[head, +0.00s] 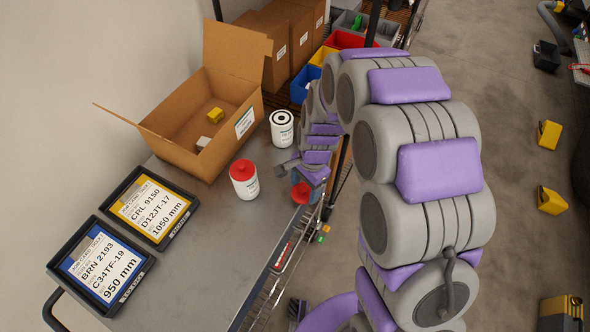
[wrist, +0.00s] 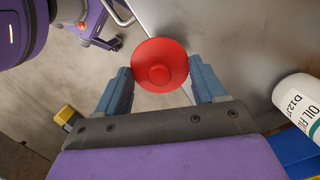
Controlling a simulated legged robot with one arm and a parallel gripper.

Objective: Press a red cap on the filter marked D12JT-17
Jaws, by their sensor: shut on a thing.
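My gripper (wrist: 160,78) is shut on a red cap (wrist: 160,65), a round disc with a raised middle, held between its two blue fingers. In the head view the held cap (head: 301,193) is beside the table's right edge, right of the filters. A white filter (head: 282,127) without a red cap stands upright on the table near the box. Another white filter (head: 243,180) with a red cap on top stands closer to the job cards. In the wrist view a white filter (wrist: 302,103) at the right edge shows a partly cut-off label starting "D12".
An open cardboard box (head: 217,100) holds a yellow and a whitish item. A yellow job card (head: 151,207) reads D12JT-17; a blue one (head: 102,265) reads C34TF-19. Coloured bins (head: 350,40) stand behind. The table (head: 200,265) is clear at the front.

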